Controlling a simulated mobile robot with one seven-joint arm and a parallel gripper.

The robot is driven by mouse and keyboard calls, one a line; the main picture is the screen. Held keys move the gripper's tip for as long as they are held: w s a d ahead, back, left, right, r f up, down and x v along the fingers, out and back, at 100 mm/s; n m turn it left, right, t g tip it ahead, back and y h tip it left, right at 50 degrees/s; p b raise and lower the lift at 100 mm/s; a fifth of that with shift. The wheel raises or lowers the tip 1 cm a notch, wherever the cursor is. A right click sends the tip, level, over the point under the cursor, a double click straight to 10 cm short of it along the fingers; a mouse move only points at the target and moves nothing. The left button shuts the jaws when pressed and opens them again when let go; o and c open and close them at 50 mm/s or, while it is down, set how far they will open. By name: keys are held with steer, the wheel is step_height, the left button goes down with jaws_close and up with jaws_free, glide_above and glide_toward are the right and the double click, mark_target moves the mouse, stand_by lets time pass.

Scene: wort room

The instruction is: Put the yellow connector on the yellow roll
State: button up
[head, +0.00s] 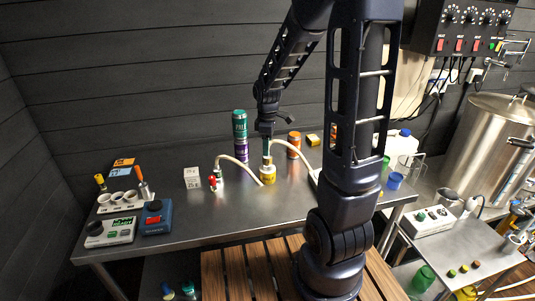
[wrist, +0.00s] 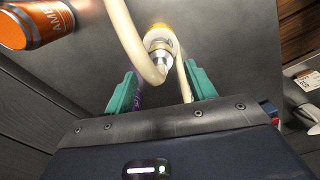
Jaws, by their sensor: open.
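The yellow roll (head: 268,179) stands on the steel table, below my gripper. The connector (wrist: 160,50), with a pale hose and a metal collar, shows in the wrist view with a yellow ring (wrist: 158,31) around its far end. It appears upright on top of the roll; how deeply it sits is hidden. My gripper (head: 266,146) is just above it in the head view. In the wrist view its two teal fingers (wrist: 162,88) are apart, with the hose between them, and are not closed on anything.
An orange can (head: 294,145) stands behind right of the roll. A green can (head: 239,124) sits on a purple can (head: 242,151) behind left. A red connector (head: 212,183) on a second hose (head: 243,168) lies left, near white boxes (head: 192,178). The table front is fairly clear.

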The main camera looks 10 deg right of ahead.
step_height(320, 180, up, 6)
steer(key=shift+r, duration=0.2)
steer(key=s+d+r+m+t, duration=0.1)
steer(key=s+d+r+m, duration=0.1)
steer(key=s, duration=0.4)
steer(key=s+d+r+m+t, duration=0.2)
steer(key=s+d+r+m, duration=0.1)
steer(key=s+r+m, duration=0.2)
steer(key=s+d+r+m+t, duration=0.1)
steer(key=s+d+r+m, duration=0.1)
steer(key=s+m, duration=0.4)
steer(key=shift+s+d+r+m+t, duration=0.3)
steer(key=shift+s+r, duration=0.45)
steer(key=shift+s, duration=0.3)
